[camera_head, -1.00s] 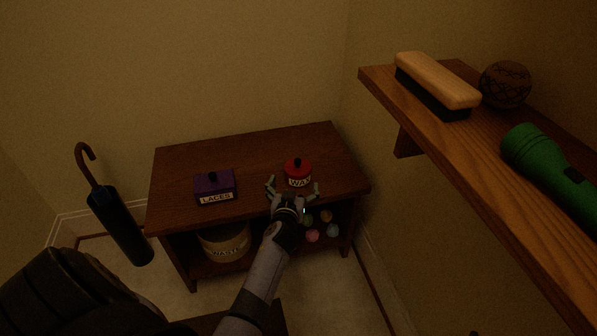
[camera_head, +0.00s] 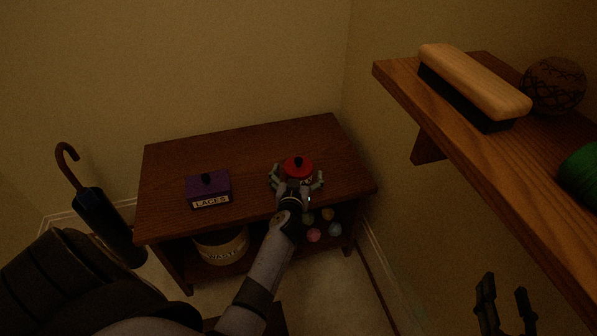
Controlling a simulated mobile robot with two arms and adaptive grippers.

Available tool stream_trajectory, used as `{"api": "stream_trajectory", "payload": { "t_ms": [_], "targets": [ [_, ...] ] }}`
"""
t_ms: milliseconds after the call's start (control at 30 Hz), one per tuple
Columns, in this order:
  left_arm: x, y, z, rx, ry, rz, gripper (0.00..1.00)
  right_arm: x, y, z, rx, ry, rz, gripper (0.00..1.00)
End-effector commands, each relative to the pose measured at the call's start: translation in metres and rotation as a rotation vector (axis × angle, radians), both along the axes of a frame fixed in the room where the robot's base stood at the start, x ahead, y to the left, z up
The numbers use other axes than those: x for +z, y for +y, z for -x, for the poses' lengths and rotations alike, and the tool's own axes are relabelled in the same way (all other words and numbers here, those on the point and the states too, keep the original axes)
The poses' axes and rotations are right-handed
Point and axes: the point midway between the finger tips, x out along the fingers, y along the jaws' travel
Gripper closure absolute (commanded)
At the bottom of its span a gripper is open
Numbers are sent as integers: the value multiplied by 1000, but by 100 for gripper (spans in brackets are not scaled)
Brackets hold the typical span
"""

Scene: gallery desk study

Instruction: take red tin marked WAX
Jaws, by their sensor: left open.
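The red tin (camera_head: 298,165) with a black knob stands upright on the wooden cabinet top (camera_head: 250,150), towards its right side. My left gripper (camera_head: 297,181) is open, with its fingers spread to either side of the tin's front. The gripper hides most of the tin's lower body and its WAX label. I cannot tell whether the fingers touch it. My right gripper (camera_head: 506,297) shows at the bottom right below the shelf, its fingers apart and empty.
A purple LACES box (camera_head: 208,187) sits left of the tin. A WASTE bin (camera_head: 222,246) and several small balls (camera_head: 314,235) are underneath. An umbrella (camera_head: 99,218) stands left. The right wall shelf (camera_head: 450,120) holds a brush (camera_head: 475,82), a dark ball (camera_head: 553,85) and a green torch (camera_head: 582,176).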

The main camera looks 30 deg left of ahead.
Motion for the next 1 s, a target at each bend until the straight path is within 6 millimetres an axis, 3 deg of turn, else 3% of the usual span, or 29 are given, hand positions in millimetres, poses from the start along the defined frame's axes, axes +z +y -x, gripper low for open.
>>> {"api": "stream_trajectory", "payload": {
  "t_ms": [200, 1000],
  "targets": [
    [0, 0, 0, 0, 0, 0, 5, 0, 0, 0, 0, -1, 0, 60],
    [0, 0, 0, 0, 0, -1, 58, 0, 0, 0, -1, 1, 0, 60]
  ]
}}
